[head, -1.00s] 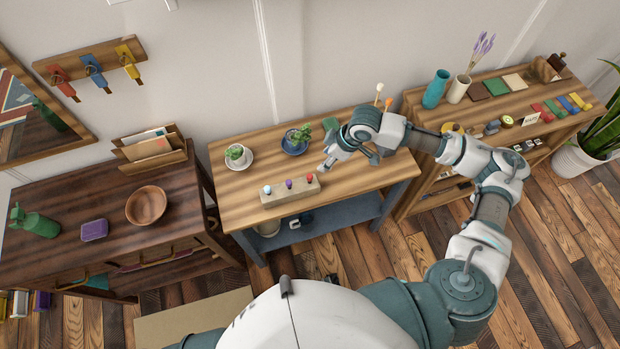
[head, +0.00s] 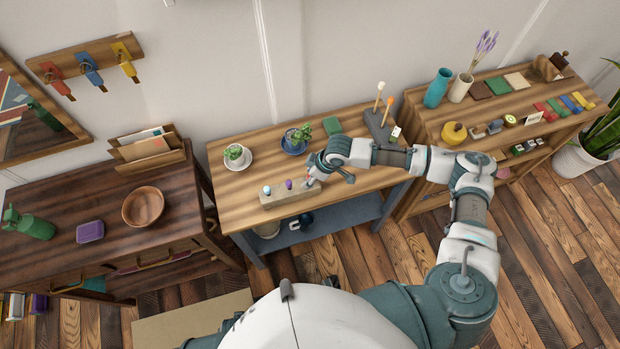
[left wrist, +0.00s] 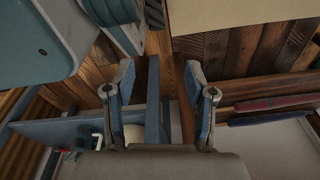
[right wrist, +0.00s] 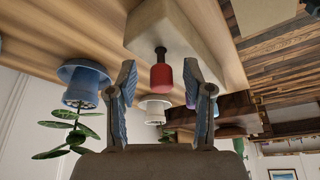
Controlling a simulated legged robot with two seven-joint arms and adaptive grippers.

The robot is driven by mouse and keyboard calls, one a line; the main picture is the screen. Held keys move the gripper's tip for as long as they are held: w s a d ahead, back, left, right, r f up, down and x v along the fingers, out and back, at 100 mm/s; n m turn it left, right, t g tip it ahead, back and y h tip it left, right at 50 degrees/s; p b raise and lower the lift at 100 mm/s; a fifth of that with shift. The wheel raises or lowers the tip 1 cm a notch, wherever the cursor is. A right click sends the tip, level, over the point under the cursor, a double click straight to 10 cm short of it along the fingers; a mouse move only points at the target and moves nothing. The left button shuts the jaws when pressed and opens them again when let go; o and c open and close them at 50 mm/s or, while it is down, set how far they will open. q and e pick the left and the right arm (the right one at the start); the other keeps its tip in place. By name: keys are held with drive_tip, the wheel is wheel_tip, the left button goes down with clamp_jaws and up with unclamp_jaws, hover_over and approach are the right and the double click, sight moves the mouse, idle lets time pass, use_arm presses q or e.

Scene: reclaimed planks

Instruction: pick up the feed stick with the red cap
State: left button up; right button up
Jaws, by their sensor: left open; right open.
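The feed stick with the red cap (right wrist: 161,76) stands in the pale block (right wrist: 182,34), seen in the right wrist view. My open right gripper (right wrist: 159,68) has its two fingers on either side of the red cap, with visible gaps. In the head view my right gripper (head: 313,173) is over the right end of the block (head: 284,199) and mostly hides the red cap. The purple-capped stick (head: 289,184) and the light blue-capped stick (head: 267,190) stand to its left. My left gripper (left wrist: 160,74) is open and empty, away from the block.
A blue-potted plant (head: 296,142) and a white-potted plant (head: 236,156) stand behind the block. A green box (head: 332,126) and a dark holder with two sticks (head: 378,127) are farther back right. The table's front right is clear.

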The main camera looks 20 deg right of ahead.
drive_tip(key=shift+r, duration=0.1)
drive_tip(key=c, duration=0.9)
drive_tip(key=shift+r, duration=0.1)
